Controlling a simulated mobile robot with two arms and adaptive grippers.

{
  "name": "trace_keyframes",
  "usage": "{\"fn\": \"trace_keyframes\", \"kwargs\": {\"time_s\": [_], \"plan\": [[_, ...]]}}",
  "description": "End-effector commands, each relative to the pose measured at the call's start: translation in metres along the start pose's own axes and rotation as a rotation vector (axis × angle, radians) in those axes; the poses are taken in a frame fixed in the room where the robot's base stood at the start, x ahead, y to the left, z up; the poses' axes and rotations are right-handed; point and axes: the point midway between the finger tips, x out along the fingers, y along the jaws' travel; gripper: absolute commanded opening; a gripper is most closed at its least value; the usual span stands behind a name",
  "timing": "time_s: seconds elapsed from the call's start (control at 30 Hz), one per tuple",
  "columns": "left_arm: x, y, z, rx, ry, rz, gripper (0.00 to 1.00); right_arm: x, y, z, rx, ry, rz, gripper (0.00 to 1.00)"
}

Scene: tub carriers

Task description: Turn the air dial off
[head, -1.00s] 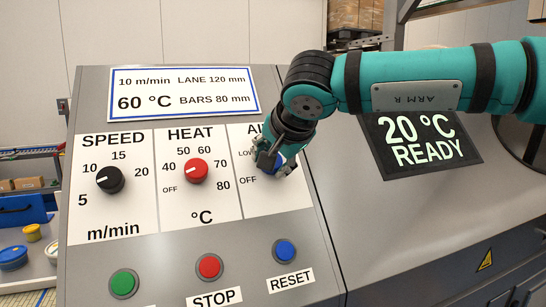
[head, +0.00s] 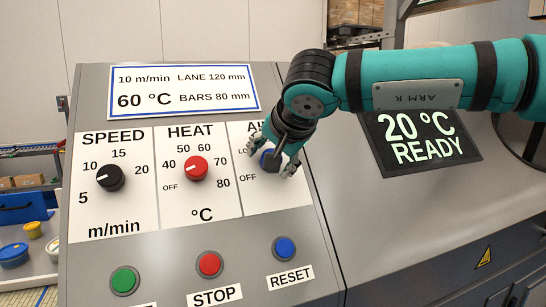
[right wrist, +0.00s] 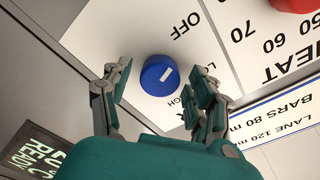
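The blue air dial (head: 268,160) sits on the right panel of the slanted console, partly hidden by my right gripper. It shows fully in the right wrist view (right wrist: 160,76), where its white pointer mark slants toward the side with the OFF label (right wrist: 185,25) and the partly covered LOW label; I cannot tell exactly which it meets. In the right wrist view there is a gap between the dial and each finger. My left gripper is not in view.
The black speed dial (head: 110,178) and red heat dial (head: 195,168) are to the left. Green (head: 124,281), red stop (head: 209,264) and blue reset (head: 284,248) buttons lie below. A dark display (head: 420,137) reads 20 °C READY, under my right arm.

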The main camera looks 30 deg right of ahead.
Motion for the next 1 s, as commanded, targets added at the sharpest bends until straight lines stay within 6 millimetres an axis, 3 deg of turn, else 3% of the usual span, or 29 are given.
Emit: {"fn": "trace_keyframes", "kwargs": {"time_s": [0.37,0.8,1.0], "plan": [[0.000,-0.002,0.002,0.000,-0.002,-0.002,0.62,-0.008,-0.001,0.000,0.001,0.001,-0.001,0.62],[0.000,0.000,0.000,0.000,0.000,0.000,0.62,-0.094,0.000,0.000,0.001,0.002,-0.003,0.62],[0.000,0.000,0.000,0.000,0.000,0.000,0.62,-0.116,0.000,0.000,0.001,0.000,-0.001,0.62]]}}
